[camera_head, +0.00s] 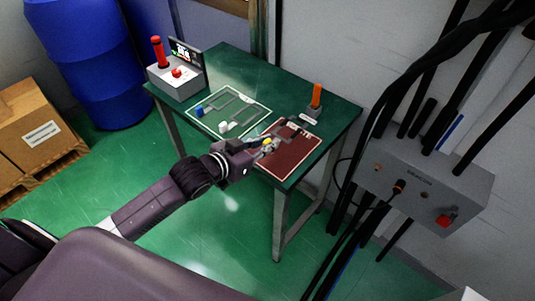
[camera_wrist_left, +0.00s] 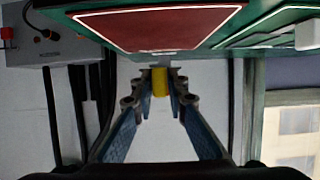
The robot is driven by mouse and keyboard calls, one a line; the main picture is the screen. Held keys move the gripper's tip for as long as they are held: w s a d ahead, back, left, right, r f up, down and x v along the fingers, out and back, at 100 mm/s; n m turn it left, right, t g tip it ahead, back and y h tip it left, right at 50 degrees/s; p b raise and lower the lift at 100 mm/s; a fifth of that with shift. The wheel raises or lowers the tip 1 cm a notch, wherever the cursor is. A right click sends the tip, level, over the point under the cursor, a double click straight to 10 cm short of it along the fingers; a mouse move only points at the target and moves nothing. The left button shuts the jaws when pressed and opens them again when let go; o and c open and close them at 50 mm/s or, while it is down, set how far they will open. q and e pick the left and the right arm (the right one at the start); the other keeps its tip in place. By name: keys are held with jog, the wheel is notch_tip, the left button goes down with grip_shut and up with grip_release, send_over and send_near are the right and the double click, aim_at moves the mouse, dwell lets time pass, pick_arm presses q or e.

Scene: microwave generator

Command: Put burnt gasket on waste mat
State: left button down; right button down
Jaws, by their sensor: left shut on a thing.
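The waste mat is a dark red mat with a pale outline (camera_head: 298,158) on the right front of the green table; it shows upside down at the top of the left wrist view (camera_wrist_left: 160,25). My left gripper (camera_head: 271,142) reaches in from the left at the mat's left edge, above the table. It is shut on a small yellow piece (camera_wrist_left: 160,82), held between the fingertips in the left wrist view. I cannot tell for sure whether this piece is the burnt gasket. No other gasket can be made out. My right gripper is not in view.
A green outlined mat (camera_head: 252,105) with small blue and white parts lies left of the red mat. An orange upright tool (camera_head: 316,97) stands behind the red mat. A control box with a red handle (camera_head: 175,76) stands at the left. A grey wall box (camera_head: 428,185) with black cables is at right.

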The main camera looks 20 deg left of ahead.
aim_at(267, 160)
pick_arm(q)
notch_tip(267, 160, down, 5)
jog(key=shift+r, duration=0.1)
jog(key=c, duration=1.9)
grip_release()
jog(key=v, duration=1.2)
